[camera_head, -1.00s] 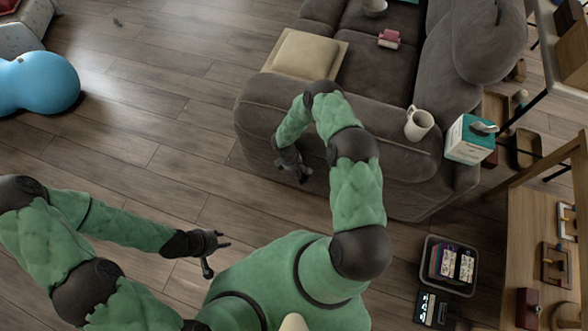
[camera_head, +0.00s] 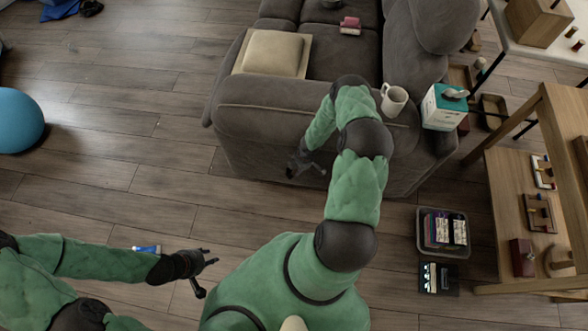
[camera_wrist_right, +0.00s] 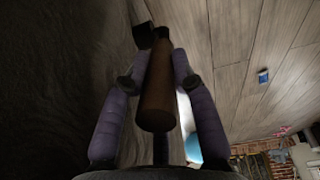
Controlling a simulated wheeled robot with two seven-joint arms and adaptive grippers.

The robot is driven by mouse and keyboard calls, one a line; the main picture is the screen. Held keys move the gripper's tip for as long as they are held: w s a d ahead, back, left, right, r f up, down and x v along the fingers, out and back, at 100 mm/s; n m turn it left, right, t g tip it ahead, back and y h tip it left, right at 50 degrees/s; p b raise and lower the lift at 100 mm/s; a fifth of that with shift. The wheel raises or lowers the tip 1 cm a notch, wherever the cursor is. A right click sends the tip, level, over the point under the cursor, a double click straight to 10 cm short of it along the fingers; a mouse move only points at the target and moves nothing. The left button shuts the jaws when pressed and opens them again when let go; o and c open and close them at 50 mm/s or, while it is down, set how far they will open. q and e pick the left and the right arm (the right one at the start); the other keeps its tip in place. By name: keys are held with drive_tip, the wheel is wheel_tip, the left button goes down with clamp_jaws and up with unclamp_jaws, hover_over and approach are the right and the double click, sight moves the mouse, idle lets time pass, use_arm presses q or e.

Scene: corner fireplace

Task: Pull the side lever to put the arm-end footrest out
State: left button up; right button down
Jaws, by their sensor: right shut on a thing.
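The grey sofa (camera_head: 262,118) stands at the top middle of the head view, its near arm facing me. The side lever (camera_wrist_right: 158,92) is a brown rod with a dark mount at its far end, seen in the right wrist view beside the sofa's dark side (camera_wrist_right: 60,80). The lever is hard to make out in the head view. I see no footrest extended. My left gripper (camera_head: 208,272) is open and empty above the floor.
A white mug (camera_head: 393,100) and a tissue box (camera_head: 443,107) sit by the sofa's right end. A tray of packets (camera_head: 442,232), a black case (camera_head: 438,277) and a wooden shelf unit (camera_head: 510,190) stand at right. The wooden floor left of the sofa is mostly clear.

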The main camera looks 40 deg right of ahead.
drive_tip(key=shift+s+f, duration=0.15)
drive_tip(key=shift+s, duration=0.2)
drive_tip(key=c, duration=1)
unclamp_jaws()
drive_tip(key=shift+c, duration=0.2)
drive_tip(key=shift+w, duration=0.1)
drive_tip(key=shift+d+r, duration=0.1)
drive_tip(key=shift+r, duration=0.25)
drive_tip(key=r, duration=0.3)
drive_tip(key=s+r, duration=0.1)
drive_tip(key=r, duration=0.5)
drive_tip(key=shift+s+d, duration=0.3)
drive_tip(key=shift+d, duration=0.05)
drive_tip(key=shift+s+d+r, duration=0.15)
drive_tip(key=shift+r, duration=0.9)
